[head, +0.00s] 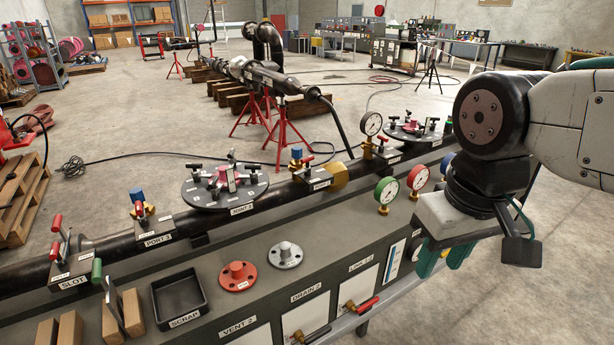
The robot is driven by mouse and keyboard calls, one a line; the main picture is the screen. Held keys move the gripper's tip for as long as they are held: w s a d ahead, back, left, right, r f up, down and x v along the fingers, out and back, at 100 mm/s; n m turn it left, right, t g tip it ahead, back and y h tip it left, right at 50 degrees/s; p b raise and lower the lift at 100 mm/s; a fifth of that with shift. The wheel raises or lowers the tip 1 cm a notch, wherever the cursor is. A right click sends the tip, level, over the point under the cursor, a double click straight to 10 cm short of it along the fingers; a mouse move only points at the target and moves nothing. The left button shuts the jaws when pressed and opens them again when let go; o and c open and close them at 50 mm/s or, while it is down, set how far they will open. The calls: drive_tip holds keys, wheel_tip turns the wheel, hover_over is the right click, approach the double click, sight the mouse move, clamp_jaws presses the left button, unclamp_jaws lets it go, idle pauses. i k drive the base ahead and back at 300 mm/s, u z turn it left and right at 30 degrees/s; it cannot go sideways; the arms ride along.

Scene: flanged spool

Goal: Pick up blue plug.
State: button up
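Several small blue pieces show in the head view, and I cannot tell for sure which one is the blue plug. Another blue piece (297,152) tops a brass fitting with a red handle farther along the black pipe. A third blue patch (447,160) is partly hidden behind the gauges, near my arm. My gripper (443,259) has green fingers, points down at the right end of the bench and looks open, with a gap between them. I see nothing held in it. It is well apart from the two blue pieces on the left.
The grey bench carries a black tray (179,301) labelled SCRAP, a red flanged spool (238,276) and a silver one (285,255). Gauges (387,192) stand upright left of my gripper. A round plate (206,201) with clamps stands behind. Upright handles line the pipe.

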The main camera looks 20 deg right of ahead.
sight(297, 152)
drive_tip(key=u, duration=1)
drive_tip(key=k, duration=0.1)
drive_tip(key=z, duration=1.95)
drive_tip(key=i, duration=1.55)
drive_tip(key=u, duration=0.45)
